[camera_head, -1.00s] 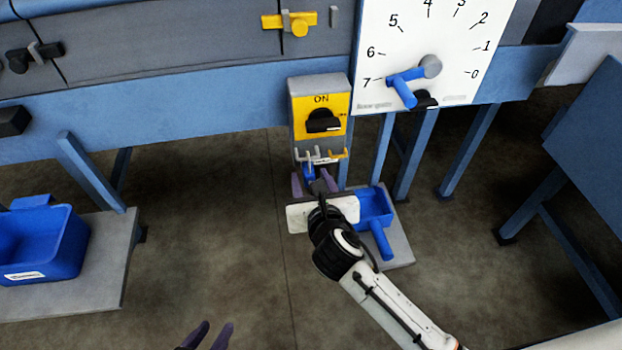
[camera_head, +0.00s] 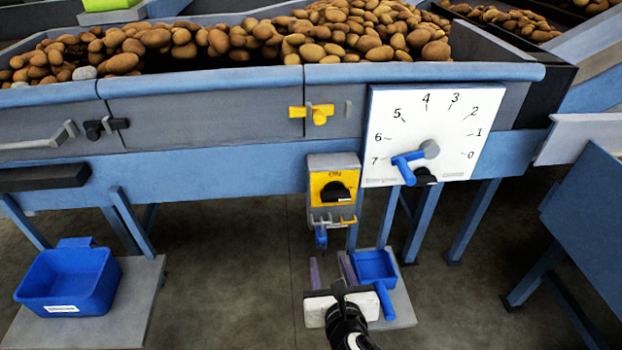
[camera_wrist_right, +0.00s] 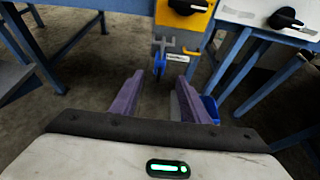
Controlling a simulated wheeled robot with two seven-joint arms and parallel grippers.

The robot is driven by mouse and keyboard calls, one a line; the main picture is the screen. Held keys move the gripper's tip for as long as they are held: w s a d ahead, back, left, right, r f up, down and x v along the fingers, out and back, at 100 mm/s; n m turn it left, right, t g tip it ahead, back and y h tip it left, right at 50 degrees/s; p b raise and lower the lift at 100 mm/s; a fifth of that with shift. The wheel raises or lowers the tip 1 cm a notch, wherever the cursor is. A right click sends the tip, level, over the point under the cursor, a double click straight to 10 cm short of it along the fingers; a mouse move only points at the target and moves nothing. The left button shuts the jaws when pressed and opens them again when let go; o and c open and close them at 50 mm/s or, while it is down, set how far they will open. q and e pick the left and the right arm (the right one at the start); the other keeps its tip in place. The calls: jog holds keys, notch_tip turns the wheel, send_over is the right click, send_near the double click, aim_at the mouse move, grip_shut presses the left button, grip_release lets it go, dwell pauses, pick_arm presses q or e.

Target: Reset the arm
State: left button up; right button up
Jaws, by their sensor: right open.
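My right gripper (camera_head: 331,272) is low in front of the grader, below the yellow switch box (camera_head: 334,190). Its two purple fingers are apart with nothing between them. In the right wrist view the open fingers (camera_wrist_right: 162,98) point toward a small blue padlock-like item (camera_wrist_right: 159,66) hanging under the switch box. That blue item (camera_head: 321,236) hangs apart from the fingertips in the head view. My left gripper is out of the head view.
A white dial (camera_head: 428,110) with a blue handle (camera_head: 405,168) is right of the switch box. A blue scoop (camera_head: 375,264) lies on a grey platform (camera_head: 399,305) beside my right gripper. A blue bin (camera_head: 66,280) stands left. Potatoes (camera_head: 330,35) fill the grader above. Open floor lies between platforms.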

jog(key=s+d+f+m+g+h, duration=0.25)
jog(key=s+d+m+g, duration=0.25)
jog(key=s+d+m, duration=1)
jog(key=s+r+m+g+y, duration=0.25)
jog(key=s+m+g, duration=0.25)
jog(key=s+m, duration=1)
jog(key=w+a+f+m+t+y+p, duration=0.1)
jog(key=w+a+f+m+t+y, duration=0.1)
jog(key=w+a+f+m+t, duration=0.2)
jog(key=shift+w+a+f+t, duration=0.6)
jog(key=shift+w+a+f, duration=1.1)
jog(key=shift+w+f, duration=0.9)
jog(key=shift+s+f, duration=0.2)
